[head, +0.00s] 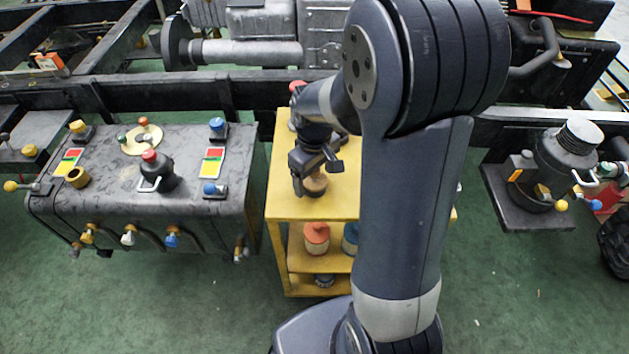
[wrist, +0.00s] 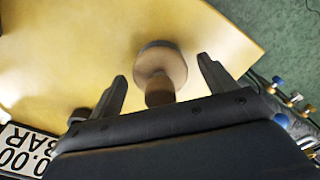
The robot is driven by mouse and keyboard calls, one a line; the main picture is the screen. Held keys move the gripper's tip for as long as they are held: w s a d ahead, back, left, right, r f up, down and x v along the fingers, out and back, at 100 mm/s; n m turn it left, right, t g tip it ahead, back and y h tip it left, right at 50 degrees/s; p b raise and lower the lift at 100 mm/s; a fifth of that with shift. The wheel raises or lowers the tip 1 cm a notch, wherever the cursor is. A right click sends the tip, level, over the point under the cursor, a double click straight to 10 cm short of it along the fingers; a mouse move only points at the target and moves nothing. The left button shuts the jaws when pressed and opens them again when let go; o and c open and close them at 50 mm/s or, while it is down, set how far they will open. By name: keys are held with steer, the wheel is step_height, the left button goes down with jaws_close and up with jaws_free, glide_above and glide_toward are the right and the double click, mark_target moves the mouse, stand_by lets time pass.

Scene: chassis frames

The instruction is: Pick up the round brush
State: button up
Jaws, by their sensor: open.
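The round brush (wrist: 160,66) stands on the yellow top of a cart (wrist: 60,50). It has a dark round base and a tan wooden body with a knob. In the head view the brush (head: 316,186) shows just below my gripper (head: 315,180), partly covered by it. In the wrist view my gripper (wrist: 163,85) is open, with one finger on each side of the brush and a gap to both. The brush lies between and slightly beyond the fingertips. I cannot tell whether anything touches it.
Bottles with orange (head: 316,238) and blue (head: 350,238) tops stand on the cart's lower shelf. A black tank with valves and knobs (head: 110,200) is to the left. A dark chassis rail (head: 170,97) runs behind. A white label (wrist: 25,150) lies at the wrist view's lower left.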

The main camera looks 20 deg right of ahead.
steer(key=shift+c, duration=0.2)
steer(key=c, duration=1)
step_height(320, 180, up, 10)
steer(key=shift+r+p, duration=0.1)
steer(key=shift+p, duration=1)
